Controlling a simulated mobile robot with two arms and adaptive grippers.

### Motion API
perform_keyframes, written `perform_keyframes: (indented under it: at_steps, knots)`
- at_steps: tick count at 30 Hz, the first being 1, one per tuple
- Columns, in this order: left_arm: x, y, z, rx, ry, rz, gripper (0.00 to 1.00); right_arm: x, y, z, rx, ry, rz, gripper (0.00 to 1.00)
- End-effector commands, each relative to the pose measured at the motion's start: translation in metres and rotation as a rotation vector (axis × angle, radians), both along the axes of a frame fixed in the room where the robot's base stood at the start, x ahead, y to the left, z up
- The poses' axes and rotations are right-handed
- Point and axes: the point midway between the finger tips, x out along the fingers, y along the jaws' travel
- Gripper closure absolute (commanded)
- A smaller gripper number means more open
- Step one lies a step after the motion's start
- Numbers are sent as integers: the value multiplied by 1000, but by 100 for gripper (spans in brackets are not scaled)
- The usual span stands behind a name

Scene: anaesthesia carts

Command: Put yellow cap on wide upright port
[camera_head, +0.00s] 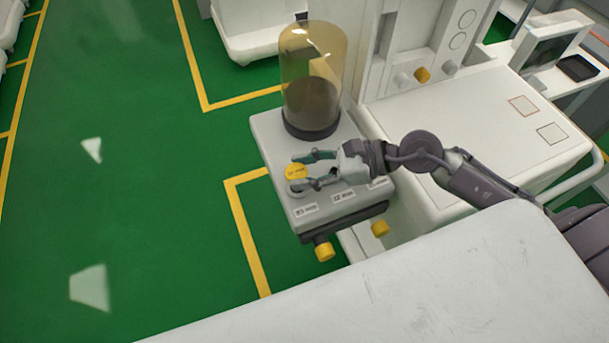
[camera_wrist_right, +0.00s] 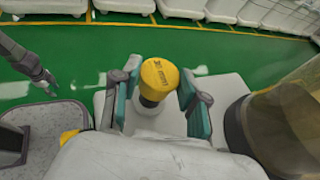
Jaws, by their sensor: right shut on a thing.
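The yellow cap (camera_head: 295,171) is a round disc with dark lettering on its top, at the left end of the grey-white block (camera_head: 270,135). My right gripper (camera_head: 304,170) is shut on it from the right, one finger on each side. In the right wrist view the cap (camera_wrist_right: 160,76) is upright between the teal-padded fingers (camera_wrist_right: 160,98). A dark arm at the wrist view's left, likely my left (camera_wrist_right: 42,75), has unclear fingertips.
A tall amber clear canister (camera_head: 312,75) stands on the block close behind my right gripper. Yellow knobs or caps (camera_head: 324,250) stick out below the block's front. A white cart top (camera_head: 480,125) lies to the right, and a white surface (camera_head: 400,290) fills the foreground.

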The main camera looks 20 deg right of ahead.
Motion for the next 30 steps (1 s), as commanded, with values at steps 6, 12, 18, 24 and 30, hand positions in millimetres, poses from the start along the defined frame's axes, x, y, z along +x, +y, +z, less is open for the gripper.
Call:
perform_keyframes:
  at_steps: [6,12,18,24,30]
  knots:
    - [16,-2,0,-3,-25,-1,60,0,0,-26,2,1,-1,75]
    - [19,-2,1,-3,-30,-1,60,0,0,-26,1,0,0,75]
    - [16,-2,-4,-3,-25,-1,60,0,0,-30,0,1,0,53]
    - [12,-1,-3,-2,-19,-1,60,0,0,-29,0,1,0,32]
    - [11,-1,-3,-2,-17,-1,60,0,0,-29,0,1,0,32]
